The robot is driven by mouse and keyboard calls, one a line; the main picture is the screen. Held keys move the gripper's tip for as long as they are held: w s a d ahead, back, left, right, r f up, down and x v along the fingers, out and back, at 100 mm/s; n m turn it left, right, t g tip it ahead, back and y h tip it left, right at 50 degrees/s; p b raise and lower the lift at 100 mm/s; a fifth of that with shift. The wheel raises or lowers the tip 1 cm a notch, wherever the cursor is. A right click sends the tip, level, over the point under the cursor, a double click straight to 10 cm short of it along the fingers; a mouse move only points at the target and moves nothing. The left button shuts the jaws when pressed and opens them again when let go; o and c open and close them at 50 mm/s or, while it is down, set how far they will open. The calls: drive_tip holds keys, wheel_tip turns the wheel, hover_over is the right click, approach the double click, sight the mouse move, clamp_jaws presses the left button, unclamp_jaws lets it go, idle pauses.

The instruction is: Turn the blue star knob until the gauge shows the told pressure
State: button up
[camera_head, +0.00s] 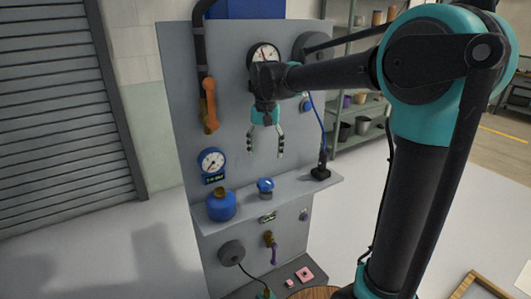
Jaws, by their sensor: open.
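A blue knob (265,184) sits on top of a fitting on the grey panel's shelf, in the middle of the head view. Its star shape is too small to make out. A round white gauge with a blue rim (211,161) is on the panel to the left of the knob, with a small display under it too small to read. A second white gauge (263,56) is higher on the panel, partly hidden by my arm. My gripper (266,155) points down, open and empty, above the knob and apart from it.
A blue canister (221,204) stands left of the knob on the shelf (293,190). A black device with a blue cable (320,170) is at the shelf's right. An orange handle (209,105) hangs on the panel's left.

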wheel_tip(320, 180, up, 5)
hover_over(266, 181)
wheel_tip(266, 181, down, 17)
drive_tip(key=shift+w+f, duration=0.1)
idle(0.5)
drive_tip(key=c, duration=1.1)
drive_tip(key=shift+c, duration=0.3)
